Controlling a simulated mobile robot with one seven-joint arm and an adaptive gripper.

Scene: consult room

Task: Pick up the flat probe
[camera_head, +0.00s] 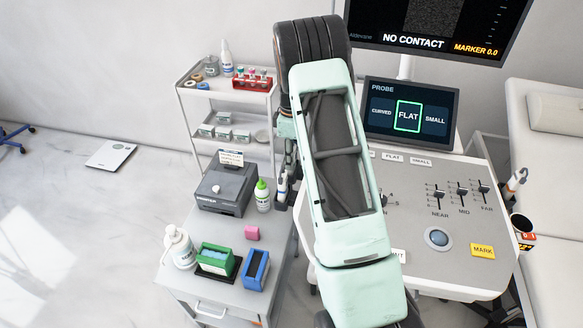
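A white probe-like piece (283,187) shows at the left edge of the ultrasound console, just left of my pale green arm. A white probe (515,181) sits at the console's right edge. I cannot tell from their shapes which one is the flat probe. The small screen (410,112) reads PROBE, with FLAT outlined in green between CURVED and SMALL. My gripper (284,196) seems to point down by the left white piece, mostly hidden behind my arm. Its fingers are too small and covered to tell if they hold it.
The console panel (455,250) has sliders and a yellow MARK label. The upper monitor (440,25) reads NO CONTACT. A left cart (205,285) carries a printer (226,190), bottles, and green and blue boxes. A shelf trolley (190,90) stands behind; a couch (550,160) is right.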

